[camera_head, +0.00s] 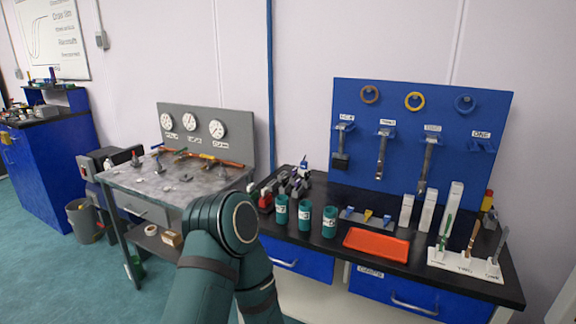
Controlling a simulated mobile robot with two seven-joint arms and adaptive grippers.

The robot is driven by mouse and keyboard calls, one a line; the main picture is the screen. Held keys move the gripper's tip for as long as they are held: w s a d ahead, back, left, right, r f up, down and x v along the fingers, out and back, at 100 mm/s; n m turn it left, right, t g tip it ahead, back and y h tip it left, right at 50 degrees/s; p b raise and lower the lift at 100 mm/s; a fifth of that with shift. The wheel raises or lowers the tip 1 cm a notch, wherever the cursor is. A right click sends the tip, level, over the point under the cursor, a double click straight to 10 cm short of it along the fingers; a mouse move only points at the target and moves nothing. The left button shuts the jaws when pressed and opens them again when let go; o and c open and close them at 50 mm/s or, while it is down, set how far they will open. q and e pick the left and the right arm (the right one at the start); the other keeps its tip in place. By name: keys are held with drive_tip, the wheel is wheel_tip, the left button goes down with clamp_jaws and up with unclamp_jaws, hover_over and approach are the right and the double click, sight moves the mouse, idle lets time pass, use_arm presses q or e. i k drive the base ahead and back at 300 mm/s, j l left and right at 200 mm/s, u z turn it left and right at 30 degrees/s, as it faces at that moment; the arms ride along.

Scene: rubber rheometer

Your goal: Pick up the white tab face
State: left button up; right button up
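I cannot clearly single out a white tab face. Neither of my grippers is in view. A teal arm link of mine rises at the bottom centre, left of the counter's cups.
Three teal cups (304,215) stand left of the tabs, and an orange tray (376,245) lies in front. A white holder (464,263) with upright tools is at the right. A blue pegboard (420,130) stands behind. A grey gauge bench (170,185) is at the left.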

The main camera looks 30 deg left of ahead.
sight(265, 192)
drive_tip(key=i+j, duration=0.15)
drive_tip(key=j, duration=0.2)
drive_tip(key=i+j, duration=0.15)
drive_tip(key=j, duration=0.2)
drive_tip(key=i+j, duration=0.2)
drive_tip(key=j, duration=0.15)
drive_tip(key=i+j, duration=0.15)
drive_tip(key=j, duration=0.2)
drive_tip(key=i+j, duration=0.15)
drive_tip(key=j, duration=0.25)
drive_tip(key=i+j, duration=0.15)
drive_tip(key=j, duration=0.2)
drive_tip(key=i+j, duration=0.15)
drive_tip(key=j, duration=0.2)
drive_tip(key=k+j+z, duration=0.1)
drive_tip(key=z, duration=0.25)
drive_tip(key=j, duration=0.1)
